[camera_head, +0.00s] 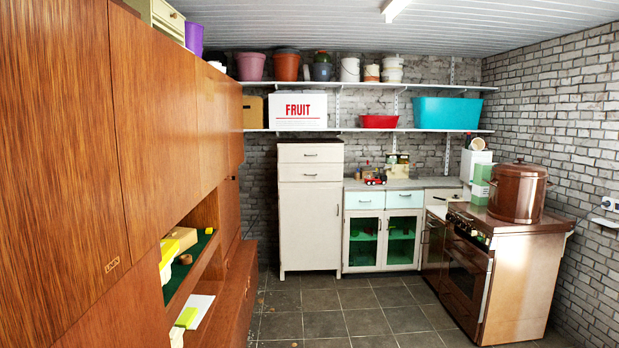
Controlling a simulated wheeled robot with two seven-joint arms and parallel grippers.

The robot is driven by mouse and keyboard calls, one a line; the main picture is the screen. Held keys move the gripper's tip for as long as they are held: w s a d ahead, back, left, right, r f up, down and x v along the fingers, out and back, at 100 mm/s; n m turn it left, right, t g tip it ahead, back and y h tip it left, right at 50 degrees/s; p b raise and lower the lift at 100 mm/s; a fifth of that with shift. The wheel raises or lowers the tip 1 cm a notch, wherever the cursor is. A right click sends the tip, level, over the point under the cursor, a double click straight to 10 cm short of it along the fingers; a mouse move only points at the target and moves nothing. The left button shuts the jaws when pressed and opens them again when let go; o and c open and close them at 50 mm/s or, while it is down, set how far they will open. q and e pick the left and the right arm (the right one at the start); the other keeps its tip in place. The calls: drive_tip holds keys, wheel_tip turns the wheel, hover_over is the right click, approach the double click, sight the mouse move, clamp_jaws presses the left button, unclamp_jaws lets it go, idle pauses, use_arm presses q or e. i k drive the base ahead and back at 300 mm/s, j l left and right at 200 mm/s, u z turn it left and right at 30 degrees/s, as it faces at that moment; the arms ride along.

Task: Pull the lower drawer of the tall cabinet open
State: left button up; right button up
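The tall cabinet (310,225) is cream-white and stands against the back wall, left of the middle. It has two drawers above one tall door. The lower drawer (297,170) sits just above the door and has a small dark handle (311,176). It looks shut. The upper drawer (297,151) above it also looks shut. The door below looks closed. Neither of my grippers is in view.
A large brown wall unit (70,170) fills the left side. A low glass-door cabinet (382,240) stands right of the tall cabinet. A brown stove (462,262) bearing a large pot (517,195) is at the right. The tiled floor (350,322) between them is clear.

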sight(286, 174)
drive_tip(key=i+l, duration=0.9)
drive_tip(key=i, duration=1.6)
drive_tip(key=i+l, duration=0.1)
drive_tip(key=i, duration=1.65)
